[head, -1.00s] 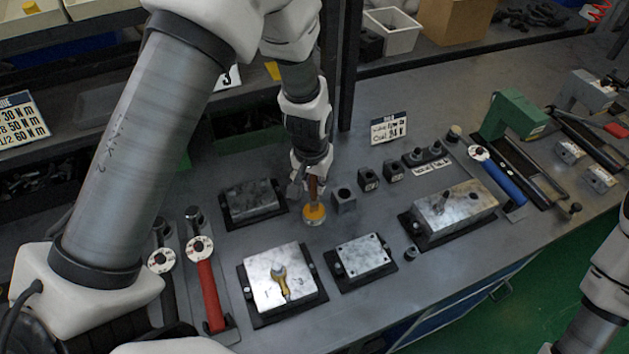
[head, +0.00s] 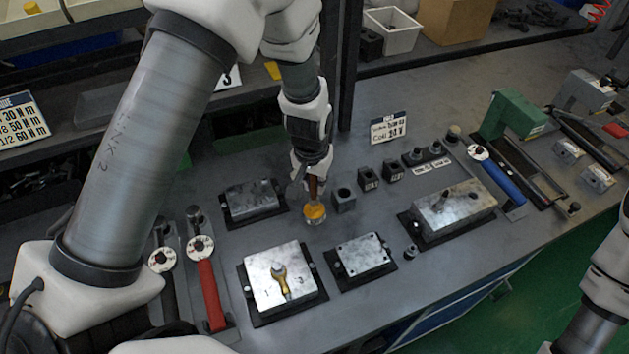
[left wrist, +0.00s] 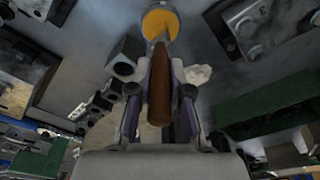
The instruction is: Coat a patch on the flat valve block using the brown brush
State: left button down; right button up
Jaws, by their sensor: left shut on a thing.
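My left gripper (head: 312,182) is shut on the brown brush (head: 313,187), held upright above the table. In the left wrist view, the brush's brown handle (left wrist: 159,85) lies between the fingers of the left gripper (left wrist: 160,100). The brush's lower end is at a small round pot with a yellow top (head: 314,212); the pot also shows in the left wrist view (left wrist: 162,22). Whether the bristles touch the yellow is hard to tell. A low, flat block (head: 363,255) with a bolt at each corner sits on a dark base, right of and nearer than the pot. My right gripper is out of view.
A larger block (head: 262,292) with a yellow tool on top stands nearer, at left. A dark block (head: 252,199) lies left of the pot, and a longer block (head: 455,212) lies right. Small dark cubes (head: 344,200) stand close right of the brush.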

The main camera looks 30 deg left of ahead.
pick_arm(q)
notch_tip(320, 180, up, 7)
jog(key=p, duration=0.6)
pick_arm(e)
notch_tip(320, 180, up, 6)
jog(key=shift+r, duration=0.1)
